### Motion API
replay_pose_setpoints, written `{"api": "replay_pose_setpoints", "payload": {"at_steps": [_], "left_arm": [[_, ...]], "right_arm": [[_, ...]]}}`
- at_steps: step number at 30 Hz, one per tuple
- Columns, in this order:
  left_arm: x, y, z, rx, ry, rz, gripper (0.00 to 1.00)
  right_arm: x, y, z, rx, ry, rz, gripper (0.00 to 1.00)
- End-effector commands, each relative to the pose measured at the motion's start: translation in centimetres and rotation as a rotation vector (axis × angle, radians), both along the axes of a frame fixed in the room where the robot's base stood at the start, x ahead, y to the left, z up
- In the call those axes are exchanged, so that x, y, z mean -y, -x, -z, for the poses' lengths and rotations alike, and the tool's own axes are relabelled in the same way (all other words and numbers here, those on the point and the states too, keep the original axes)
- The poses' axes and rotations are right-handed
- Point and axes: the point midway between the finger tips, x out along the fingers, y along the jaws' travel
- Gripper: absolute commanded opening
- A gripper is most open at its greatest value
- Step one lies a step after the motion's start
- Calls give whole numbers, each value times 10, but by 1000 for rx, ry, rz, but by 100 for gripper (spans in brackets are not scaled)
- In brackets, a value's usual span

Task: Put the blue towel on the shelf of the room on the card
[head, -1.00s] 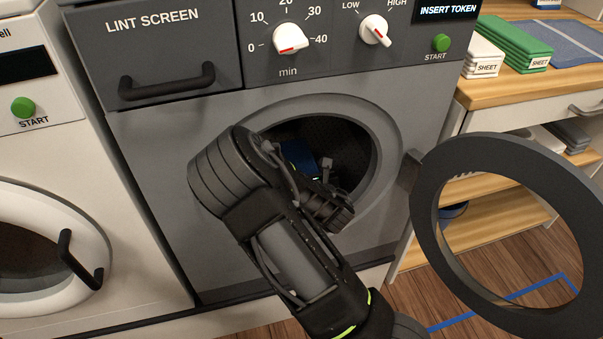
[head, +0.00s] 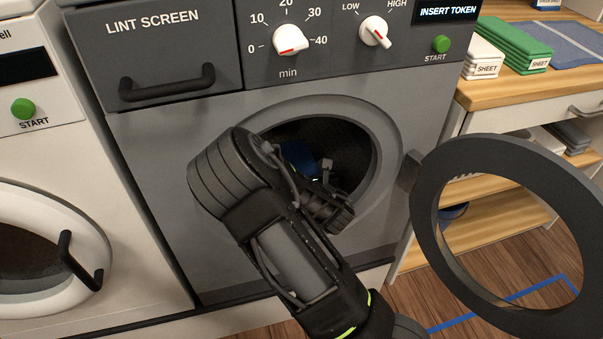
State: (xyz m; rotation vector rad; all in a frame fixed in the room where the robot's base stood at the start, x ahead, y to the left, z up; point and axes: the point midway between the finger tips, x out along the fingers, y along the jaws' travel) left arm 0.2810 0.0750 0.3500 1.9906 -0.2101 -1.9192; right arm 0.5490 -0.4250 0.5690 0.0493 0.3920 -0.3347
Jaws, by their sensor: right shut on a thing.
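The blue towel (head: 299,155) shows as a small patch inside the dark drum of the grey dryer (head: 160,210), mostly hidden by my right arm. My right gripper (head: 316,176) is inside the drum opening, shut on the blue towel; its fingertips are hard to make out. The dryer's round door (head: 432,200) stands open to the right. My left gripper is not in view. No card is readable here.
A wooden table (head: 490,92) at the right holds green folded sheets (head: 515,43), white sheets (head: 483,58) and a blue-grey cloth (head: 565,42). Open shelves (head: 490,225) lie below it. A white machine (head: 110,200) stands left. The open door takes up the right side.

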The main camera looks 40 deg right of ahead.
Motion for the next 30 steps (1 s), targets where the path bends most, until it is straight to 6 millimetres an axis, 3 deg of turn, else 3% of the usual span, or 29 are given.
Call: {"api": "replay_pose_setpoints", "payload": {"at_steps": [4, 14, 25, 30], "left_arm": [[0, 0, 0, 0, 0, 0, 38], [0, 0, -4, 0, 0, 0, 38], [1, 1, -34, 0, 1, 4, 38], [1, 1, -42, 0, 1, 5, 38]], "right_arm": [[0, 0, -1, 1, 0, 0, 25], [-1, -1, -9, 2, 0, -2, 25], [-1, -1, -76, 5, 1, -2, 25], [-1, -1, -97, 3, 1, -1, 25]]}}
